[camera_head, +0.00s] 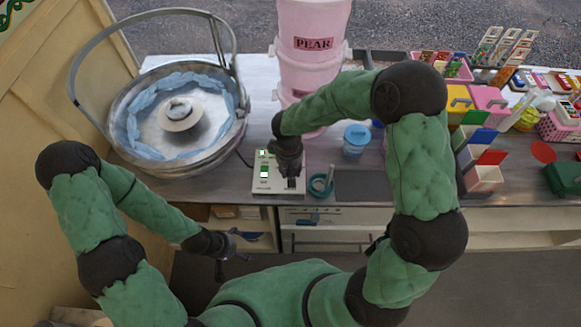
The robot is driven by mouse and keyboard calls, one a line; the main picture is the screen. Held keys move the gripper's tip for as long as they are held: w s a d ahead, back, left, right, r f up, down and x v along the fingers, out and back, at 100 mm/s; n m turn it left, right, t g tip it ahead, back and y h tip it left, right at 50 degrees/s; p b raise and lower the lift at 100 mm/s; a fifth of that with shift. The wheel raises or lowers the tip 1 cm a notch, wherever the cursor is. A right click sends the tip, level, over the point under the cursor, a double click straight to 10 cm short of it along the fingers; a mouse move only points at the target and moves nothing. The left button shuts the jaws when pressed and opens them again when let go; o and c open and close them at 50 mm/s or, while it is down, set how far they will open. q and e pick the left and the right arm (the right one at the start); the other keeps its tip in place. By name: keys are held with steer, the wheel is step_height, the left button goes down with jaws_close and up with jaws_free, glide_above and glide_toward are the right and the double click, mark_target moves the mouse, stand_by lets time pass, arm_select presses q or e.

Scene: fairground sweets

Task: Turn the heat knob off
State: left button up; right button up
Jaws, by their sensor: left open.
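A pale control box (265,184) with green-and-white parts on its face sits near the counter's front edge. My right gripper (290,178) points down over the right part of this box and covers it, so I cannot make out the heat knob. I cannot tell whether its fingers touch the box or are open or shut. My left gripper (236,252) is open and empty, low in front of the counter, apart from the box. The floss machine (161,146), a round metal bowl lined with blue floss, stands left of the box.
Pink tubs labelled PEAR (313,70) stand right behind my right gripper. A teal ring-shaped item (320,186) lies close right of the box, with a blue-lidded jar (356,140) beyond. Coloured boxes crowd the right side. Open shelves lie under the counter (380,186).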

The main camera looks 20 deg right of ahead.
steer(key=n+p, duration=0.1)
steer(key=n, duration=0.3)
steer(key=shift+r, duration=0.1)
steer(key=shift+n+p, duration=0.8)
steer(key=shift+n, duration=1.2)
steer(key=o, duration=1.2)
steer(key=shift+c, duration=0.2)
step_height(320, 180, up, 12)
steer(key=shift+s+a, duration=0.15)
steer(key=shift+s, duration=0.1)
